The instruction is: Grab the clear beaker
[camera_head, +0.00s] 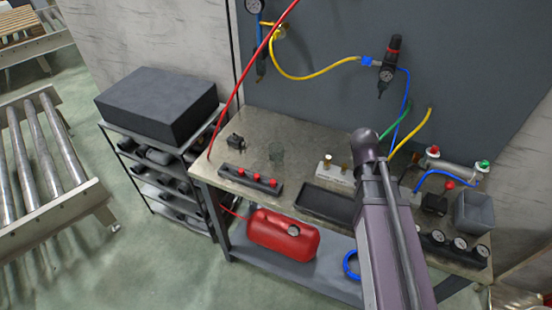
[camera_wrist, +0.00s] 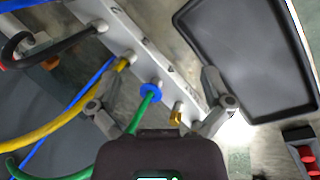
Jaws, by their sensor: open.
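The clear beaker (camera_head: 277,153) stands on the workbench (camera_head: 310,140) in the head view, behind the dark block with red knobs. It is small and see-through there. I cannot make it out in the wrist view. My gripper (camera_wrist: 160,88) shows in the wrist view with its two fingers spread and nothing held between them. It is over a white numbered manifold (camera_wrist: 150,62) with hoses, away from the beaker. In the head view my arm covers part of the bench and hides my gripper.
A black tray (camera_wrist: 248,60) lies beside the manifold. The dark block with red knobs (camera_head: 250,181) is in front of the beaker; a small black fitting (camera_head: 235,141) is left of it. A red hose (camera_head: 240,88) rises at the bench's left. Yellow, green and blue hoses hang near my arm.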

